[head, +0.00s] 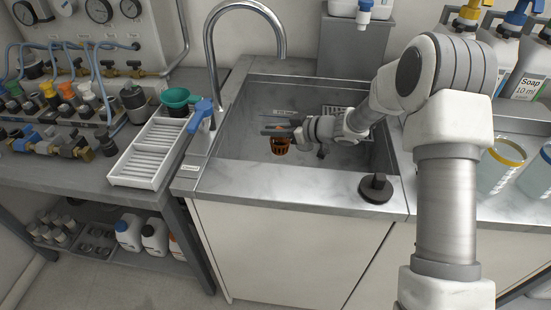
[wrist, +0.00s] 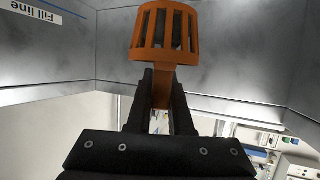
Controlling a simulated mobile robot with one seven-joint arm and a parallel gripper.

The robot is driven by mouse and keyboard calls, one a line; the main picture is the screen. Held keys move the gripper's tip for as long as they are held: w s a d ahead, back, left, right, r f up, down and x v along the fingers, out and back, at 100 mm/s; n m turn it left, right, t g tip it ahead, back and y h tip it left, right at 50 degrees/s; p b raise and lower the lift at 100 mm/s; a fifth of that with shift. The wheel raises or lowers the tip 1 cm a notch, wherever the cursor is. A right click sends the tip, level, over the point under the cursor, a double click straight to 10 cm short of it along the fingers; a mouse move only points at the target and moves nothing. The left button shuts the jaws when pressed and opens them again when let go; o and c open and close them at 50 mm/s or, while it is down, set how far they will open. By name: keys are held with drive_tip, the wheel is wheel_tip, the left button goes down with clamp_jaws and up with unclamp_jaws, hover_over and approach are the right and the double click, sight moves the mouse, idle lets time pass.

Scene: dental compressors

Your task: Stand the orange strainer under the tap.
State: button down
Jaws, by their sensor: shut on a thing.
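The orange strainer (head: 280,145) is a small slotted cup with a handle. My gripper (head: 287,131) is shut on its handle and holds it inside the sink basin (head: 240,148). In the wrist view the strainer (wrist: 165,32) stands beyond the fingertips of my gripper (wrist: 161,85), with its handle between the two fingers. Whether the strainer touches the sink floor I cannot tell. The tap (head: 209,60) is a tall chrome gooseneck at the sink's back left, with its spout end over the basin and a blue lever (head: 201,108). The strainer appears below the spout's end in the head view.
A black stopper (head: 376,187) lies on the front right rim. Soap bottles (head: 530,70) and glass jars (head: 502,165) stand at the right. Steel walls enclose the basin.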

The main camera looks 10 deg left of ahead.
wheel_tip(320, 180, down, 8)
drive_tip(key=shift+r+b, duration=0.15)
drive_tip(key=shift+b, duration=1.1)
drive_tip(key=shift+f, duration=0.25)
drive_tip(key=c, duration=0.8)
unclamp_jaws()
drive_tip(key=shift+r, duration=0.1)
